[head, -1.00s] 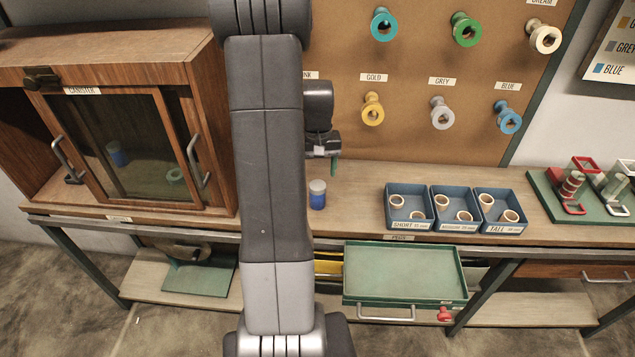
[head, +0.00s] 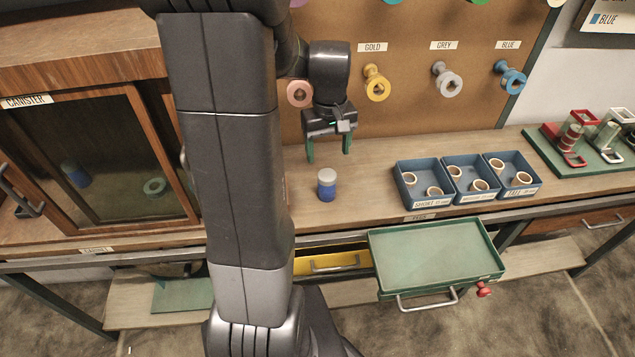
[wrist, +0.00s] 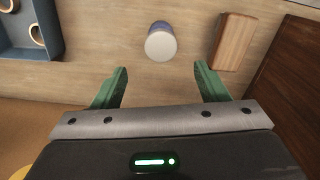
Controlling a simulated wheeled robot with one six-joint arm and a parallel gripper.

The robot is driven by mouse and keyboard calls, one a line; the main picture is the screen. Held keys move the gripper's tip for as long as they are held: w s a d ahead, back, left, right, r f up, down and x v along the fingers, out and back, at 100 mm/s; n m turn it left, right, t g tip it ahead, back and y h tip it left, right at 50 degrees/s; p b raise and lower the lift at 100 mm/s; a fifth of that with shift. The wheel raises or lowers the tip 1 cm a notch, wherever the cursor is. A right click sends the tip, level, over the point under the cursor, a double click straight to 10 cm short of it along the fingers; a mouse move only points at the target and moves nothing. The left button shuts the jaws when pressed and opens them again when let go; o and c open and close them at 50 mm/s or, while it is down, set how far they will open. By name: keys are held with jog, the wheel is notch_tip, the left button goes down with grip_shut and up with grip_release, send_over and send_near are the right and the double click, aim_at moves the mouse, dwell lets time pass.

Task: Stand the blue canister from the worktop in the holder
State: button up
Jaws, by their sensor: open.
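The blue canister (head: 327,188) with a pale lid stands upright on the worktop (head: 375,208), just right of my arm in the head view. My gripper (head: 328,150) is open and empty above and behind it, its green fingers pointing down. In the wrist view the canister (wrist: 161,42) lies beyond the gap between my fingertips (wrist: 161,72), apart from both. A second blue canister (head: 75,174) shows behind the glass of the cabinet labelled CANISTER. I cannot tell for sure which thing is the holder.
A wooden block (wrist: 234,42) lies close to the canister in the wrist view. Blue bins (head: 424,198) with rings stand to the right, then a green board (head: 550,150) with red and grey fixtures. A green tray (head: 435,255) juts out below the worktop. Spools hang on the back board.

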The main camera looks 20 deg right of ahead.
aim_at(328, 173)
notch_tip(328, 173, down, 7)
jog(key=shift+r, duration=0.15)
jog(key=shift+s+a+f, duration=0.1)
jog(key=shift+f, duration=2.55)
jog(key=c, duration=1.2)
